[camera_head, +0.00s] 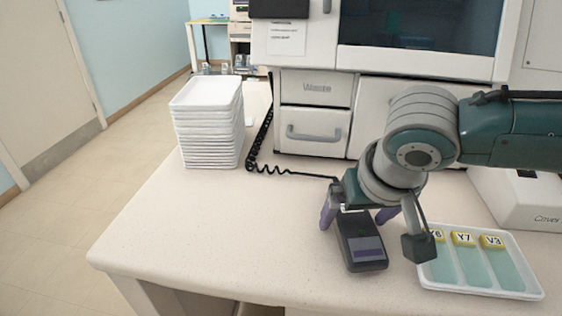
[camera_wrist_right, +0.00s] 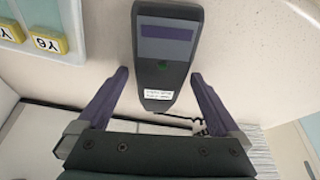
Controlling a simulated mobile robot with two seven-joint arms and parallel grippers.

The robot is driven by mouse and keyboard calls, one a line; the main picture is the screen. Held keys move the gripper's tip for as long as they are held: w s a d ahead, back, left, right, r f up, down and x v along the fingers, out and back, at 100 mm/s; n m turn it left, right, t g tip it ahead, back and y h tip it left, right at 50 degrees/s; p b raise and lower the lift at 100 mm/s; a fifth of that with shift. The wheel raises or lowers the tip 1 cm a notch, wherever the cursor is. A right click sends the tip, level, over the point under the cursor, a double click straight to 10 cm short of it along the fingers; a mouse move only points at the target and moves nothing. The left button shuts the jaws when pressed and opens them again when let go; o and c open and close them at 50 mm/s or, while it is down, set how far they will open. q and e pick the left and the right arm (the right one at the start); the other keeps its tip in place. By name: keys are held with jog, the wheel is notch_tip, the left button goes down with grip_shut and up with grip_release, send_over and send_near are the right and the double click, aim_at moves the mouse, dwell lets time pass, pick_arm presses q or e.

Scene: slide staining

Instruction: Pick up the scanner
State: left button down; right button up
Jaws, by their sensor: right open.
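The scanner (camera_head: 362,243) is a dark handheld device with a purple-grey panel, and a coiled black cord leads off behind it. It lies on the counter under my right gripper (camera_head: 360,215). In the right wrist view the scanner (camera_wrist_right: 167,50) is ahead of the right gripper (camera_wrist_right: 160,78), its narrow labelled end between the two purple fingertips. The fingers are open, with a gap on each side of the scanner. My left gripper is not in view.
A white tray (camera_head: 484,291) with several labelled slides stands just right of the scanner. A stack of white trays (camera_head: 208,130) stands at the counter's back left. A large machine (camera_head: 314,88) with drawers closes off the back. The counter's front left is clear.

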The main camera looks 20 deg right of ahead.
jog(key=shift+f, duration=0.1)
jog(key=shift+c, duration=0.2)
jog(key=c, duration=1.5)
